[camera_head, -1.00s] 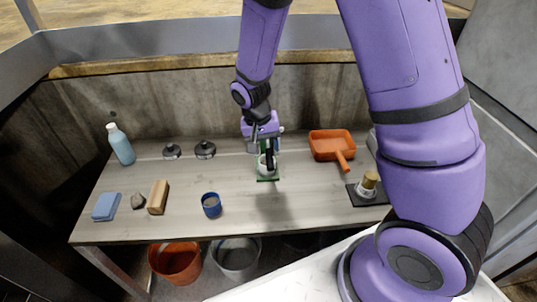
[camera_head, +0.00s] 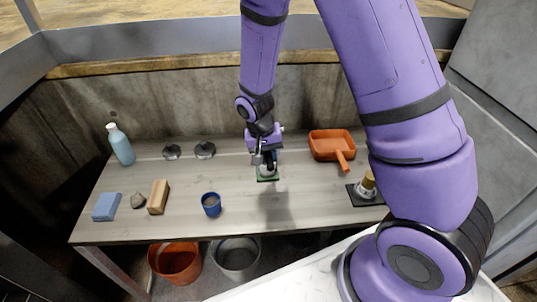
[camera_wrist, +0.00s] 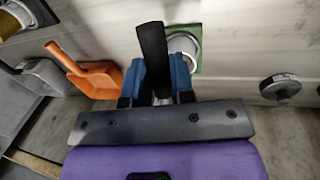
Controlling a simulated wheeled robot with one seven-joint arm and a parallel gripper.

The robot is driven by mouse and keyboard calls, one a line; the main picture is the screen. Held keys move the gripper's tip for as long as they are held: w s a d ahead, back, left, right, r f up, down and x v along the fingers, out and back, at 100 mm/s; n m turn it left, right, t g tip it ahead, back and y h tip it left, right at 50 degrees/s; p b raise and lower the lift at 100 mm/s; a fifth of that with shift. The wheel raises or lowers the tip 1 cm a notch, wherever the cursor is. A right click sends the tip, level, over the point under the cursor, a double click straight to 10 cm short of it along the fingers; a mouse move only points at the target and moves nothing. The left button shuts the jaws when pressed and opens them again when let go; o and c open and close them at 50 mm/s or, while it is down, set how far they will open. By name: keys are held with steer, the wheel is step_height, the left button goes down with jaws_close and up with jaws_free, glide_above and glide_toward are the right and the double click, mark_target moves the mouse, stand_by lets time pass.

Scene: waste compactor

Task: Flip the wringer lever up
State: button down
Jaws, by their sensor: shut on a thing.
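The wringer has a green base (camera_head: 268,179) on the middle of the table, with a pale round part on it. In the wrist view the green base (camera_wrist: 196,30) and the pale ring (camera_wrist: 183,45) show just beyond my fingers. The black wringer lever (camera_wrist: 151,42) stands up between my blue fingertips. My gripper (camera_wrist: 158,78) is shut on the lever. In the head view my gripper (camera_head: 265,160) is low over the wringer and hides most of the lever.
An orange dustpan (camera_head: 332,146) and a black stand with a brush (camera_head: 368,184) lie to the right.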

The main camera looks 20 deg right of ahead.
steer(key=shift+r, duration=0.1)
steer(key=shift+r+g+y, duration=0.4)
steer(key=shift+r+g, duration=0.9)
steer(key=shift+r, duration=0.35)
steer(key=shift+w+d+r+n+g+y, duration=0.15)
steer(key=shift+w+r+g+y, duration=0.1)
steer(key=shift+r+g, duration=0.6)
steer(key=shift+w+r+n+g+y, duration=0.2)
steer(key=shift+r+g, duration=0.45)
steer(key=shift+r, duration=0.25)
steer(key=c, duration=1)
jaws_free()
steer(key=shift+o, duration=0.2)
